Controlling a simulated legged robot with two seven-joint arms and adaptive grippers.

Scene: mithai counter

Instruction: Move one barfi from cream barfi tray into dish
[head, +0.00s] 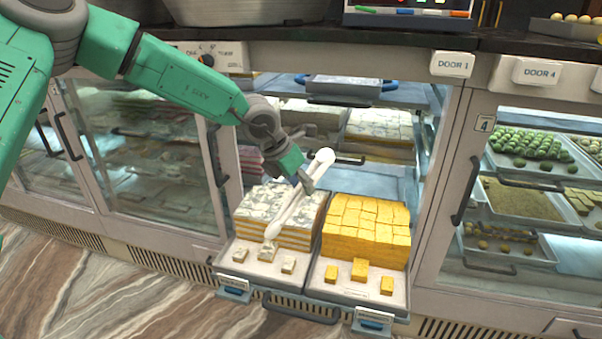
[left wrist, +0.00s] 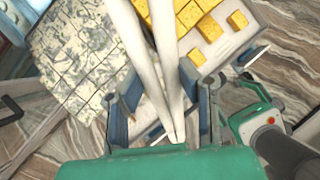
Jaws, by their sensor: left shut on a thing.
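The cream barfi tray (head: 225,262) is pulled out at the counter's foot. It holds a block of silver-topped cream barfi (head: 262,200), which also shows in the left wrist view (left wrist: 75,50), and three loose pieces in front. My left gripper (head: 306,183) is shut on white tongs (head: 293,212), above the back right of the block. The tongs slant down-left, their lower end over the middle loose piece (head: 266,255); I cannot tell whether they grip it. They also show in the left wrist view (left wrist: 152,60). I cannot identify the dish. My right gripper is not seen.
A tray of yellow barfi (head: 365,232) stands right beside the cream one, with loose pieces (head: 359,270) in front. Glass doors and frames flank the opening, with a door handle (head: 467,190) at the right. The marbled floor (head: 120,290) in front is clear.

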